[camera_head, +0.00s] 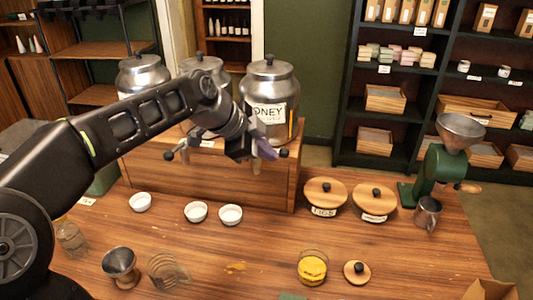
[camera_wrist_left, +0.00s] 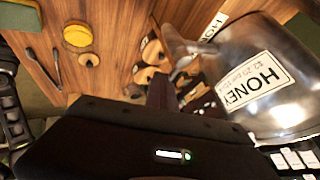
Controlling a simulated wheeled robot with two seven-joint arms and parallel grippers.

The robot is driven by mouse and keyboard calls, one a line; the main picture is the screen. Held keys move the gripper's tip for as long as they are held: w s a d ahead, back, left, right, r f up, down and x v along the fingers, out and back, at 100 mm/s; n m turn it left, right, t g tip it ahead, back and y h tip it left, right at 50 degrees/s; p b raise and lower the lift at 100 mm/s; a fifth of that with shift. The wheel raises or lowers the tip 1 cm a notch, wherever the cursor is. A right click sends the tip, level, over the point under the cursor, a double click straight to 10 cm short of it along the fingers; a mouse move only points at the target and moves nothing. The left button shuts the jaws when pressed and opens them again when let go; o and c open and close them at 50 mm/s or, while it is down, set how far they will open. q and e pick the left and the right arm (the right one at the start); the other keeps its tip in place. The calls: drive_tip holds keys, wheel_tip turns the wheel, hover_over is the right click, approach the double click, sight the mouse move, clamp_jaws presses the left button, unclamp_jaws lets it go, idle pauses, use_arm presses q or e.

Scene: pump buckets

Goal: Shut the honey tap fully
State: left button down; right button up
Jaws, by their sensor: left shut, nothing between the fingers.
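The honey dispenser (camera_head: 271,83) is a steel urn with a lid and a HONEY label, rightmost of three on a wooden stand (camera_head: 237,185). In the left wrist view its labelled body (camera_wrist_left: 262,82) fills the right side. My left gripper (camera_head: 265,152) is shut and empty, low in front of the urn, close to its tap (camera_head: 283,153). The gripper and arm hide most of the tap, and only a dark knob shows beside the fingers. Whether they touch, and how far the tap is turned, I cannot tell. My right gripper is not in view.
Three white bowls (camera_head: 196,212) stand in front of the stand. A glass jar with yellow contents (camera_head: 312,268) and a small wooden lid (camera_head: 357,271) are nearer. Two wooden-lidded pots (camera_head: 325,193) and a green grinder (camera_head: 438,170) are at right.

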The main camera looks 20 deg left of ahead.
use_arm(q)
drive_tip(key=shift+w+r, duration=0.1)
drive_tip(key=shift+r, duration=0.05)
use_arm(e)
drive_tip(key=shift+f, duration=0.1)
use_arm(q)
drive_tip(key=shift+s+a+b, duration=0.45)
drive_tip(key=shift+s+b, duration=0.05)
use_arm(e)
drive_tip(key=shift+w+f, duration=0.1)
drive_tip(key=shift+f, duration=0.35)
